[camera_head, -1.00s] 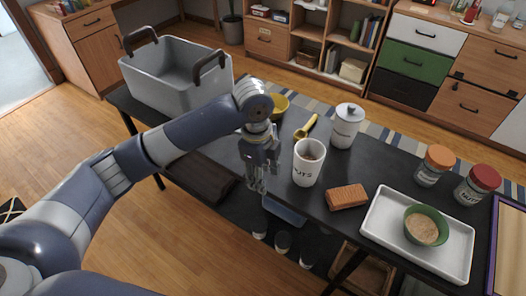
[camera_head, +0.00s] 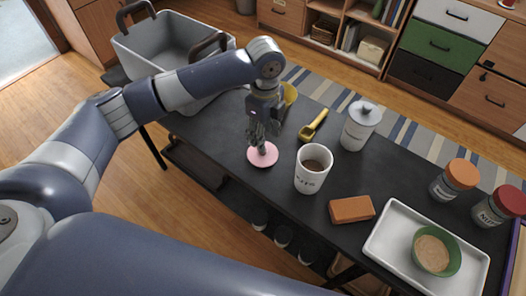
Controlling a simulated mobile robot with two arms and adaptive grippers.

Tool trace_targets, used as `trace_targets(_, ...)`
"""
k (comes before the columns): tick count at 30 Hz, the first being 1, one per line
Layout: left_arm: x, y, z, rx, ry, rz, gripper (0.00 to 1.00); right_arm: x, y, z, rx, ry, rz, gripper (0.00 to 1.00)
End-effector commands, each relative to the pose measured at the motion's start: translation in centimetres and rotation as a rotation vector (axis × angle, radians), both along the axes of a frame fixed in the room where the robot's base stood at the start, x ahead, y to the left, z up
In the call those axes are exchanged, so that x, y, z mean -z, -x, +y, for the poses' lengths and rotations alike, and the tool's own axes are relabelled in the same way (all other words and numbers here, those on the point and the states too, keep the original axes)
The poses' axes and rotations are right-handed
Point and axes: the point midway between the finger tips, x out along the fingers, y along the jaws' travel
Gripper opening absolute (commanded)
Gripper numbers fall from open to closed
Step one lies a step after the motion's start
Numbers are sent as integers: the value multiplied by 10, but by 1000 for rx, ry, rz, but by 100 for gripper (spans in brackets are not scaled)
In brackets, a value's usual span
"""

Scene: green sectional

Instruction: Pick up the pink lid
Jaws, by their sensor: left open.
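The pink lid (camera_head: 262,156) is a small round disc lying on the black table, left of the white NUTS canister. My left gripper (camera_head: 260,146) points down right over it, with its fingers at the lid's middle, where they hide part of it. The gripper is open; I cannot tell whether its fingertips touch the lid. My right gripper is not in view.
The open white NUTS canister (camera_head: 312,169) stands close right of the lid. A brick-like block (camera_head: 351,209) and white tray (camera_head: 385,246) lie to the right.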

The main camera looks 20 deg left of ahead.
Motion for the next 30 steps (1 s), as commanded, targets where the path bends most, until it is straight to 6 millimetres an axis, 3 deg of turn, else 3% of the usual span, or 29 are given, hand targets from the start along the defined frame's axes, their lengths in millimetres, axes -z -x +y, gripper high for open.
trace_targets(5,14,2,2,-1,0,2,44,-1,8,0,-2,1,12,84)
trace_targets(13,52,4,5,1,0,1,44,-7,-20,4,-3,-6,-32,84)
trace_targets(22,57,4,5,1,-1,-1,44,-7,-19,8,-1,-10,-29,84)
trace_targets(27,57,4,5,1,0,-1,8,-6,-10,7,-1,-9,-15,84)
trace_targets(30,57,4,5,1,0,-1,4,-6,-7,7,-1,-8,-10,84)
